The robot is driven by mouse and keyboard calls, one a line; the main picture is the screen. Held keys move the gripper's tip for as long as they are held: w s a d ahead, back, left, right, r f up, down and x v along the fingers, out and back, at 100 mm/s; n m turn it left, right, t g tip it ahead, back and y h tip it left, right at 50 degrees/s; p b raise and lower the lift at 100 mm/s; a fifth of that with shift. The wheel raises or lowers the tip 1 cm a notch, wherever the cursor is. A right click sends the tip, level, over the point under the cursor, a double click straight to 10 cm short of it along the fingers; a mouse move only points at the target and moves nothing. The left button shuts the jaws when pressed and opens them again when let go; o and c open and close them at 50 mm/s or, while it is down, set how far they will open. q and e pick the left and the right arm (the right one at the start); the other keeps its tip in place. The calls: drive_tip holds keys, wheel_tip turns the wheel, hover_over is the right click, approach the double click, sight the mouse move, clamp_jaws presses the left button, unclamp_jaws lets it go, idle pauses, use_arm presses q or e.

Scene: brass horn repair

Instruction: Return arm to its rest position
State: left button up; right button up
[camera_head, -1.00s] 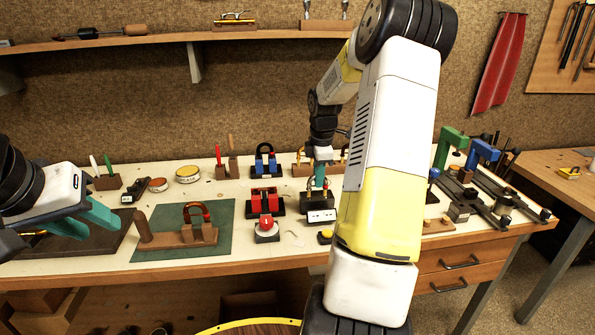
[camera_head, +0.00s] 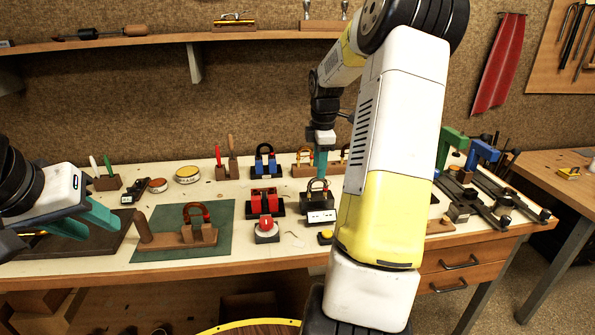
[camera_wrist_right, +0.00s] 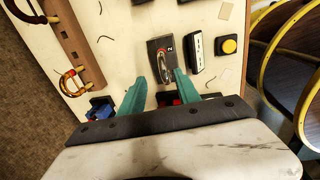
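My right gripper (camera_head: 321,163) hangs fingers-down above the back-middle of the bench, above and behind a dark block with a brass-coloured bow (camera_head: 317,192). In the right wrist view its two teal fingers (camera_wrist_right: 158,92) are spread apart with nothing held between them. The dark block (camera_wrist_right: 160,48) stands beyond the fingertips there, its bow showing near the gap. My right forearm hides part of the bench's right half. My left gripper (camera_head: 100,216) is over the left end of the bench, teal fingers pointing right; their gap is not clear.
A green mat (camera_head: 225,240) holds a wooden block with a red-and-brass bow (camera_head: 196,211). A red button (camera_head: 266,224), a yellow button (camera_head: 326,237) and a labelled box (camera_head: 321,216) are near the front. Blue (camera_head: 484,150) and green clamps stand right. A shelf (camera_head: 150,39) runs above.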

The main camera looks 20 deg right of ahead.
wheel_tip(320, 180, up, 2)
drive_tip(key=shift+s+r, duration=0.15)
idle(0.4)
drive_tip(key=shift+a+r, duration=0.15)
drive_tip(key=shift+a, duration=0.05)
drive_tip(key=s+a+r+m+t, duration=0.2)
drive_tip(key=s+a+r+m, duration=0.3)
drive_tip(key=s+a, duration=0.3)
drive_tip(key=s+a+r+m+t, duration=0.1)
drive_tip(key=s+a+r+m, duration=0.3)
drive_tip(key=s+a+r, duration=0.3)
drive_tip(key=s+a+f+m+t+y, duration=0.1)
drive_tip(key=s+a+f+m+y, duration=0.1)
drive_tip(key=s+a+m, duration=0.3)
drive_tip(key=s+a, duration=0.1)
drive_tip(key=s, duration=0.3)
drive_tip(key=shift+s+a+f+m+t+y, duration=0.2)
drive_tip(key=shift+s+f+m+t+y, duration=0.1)
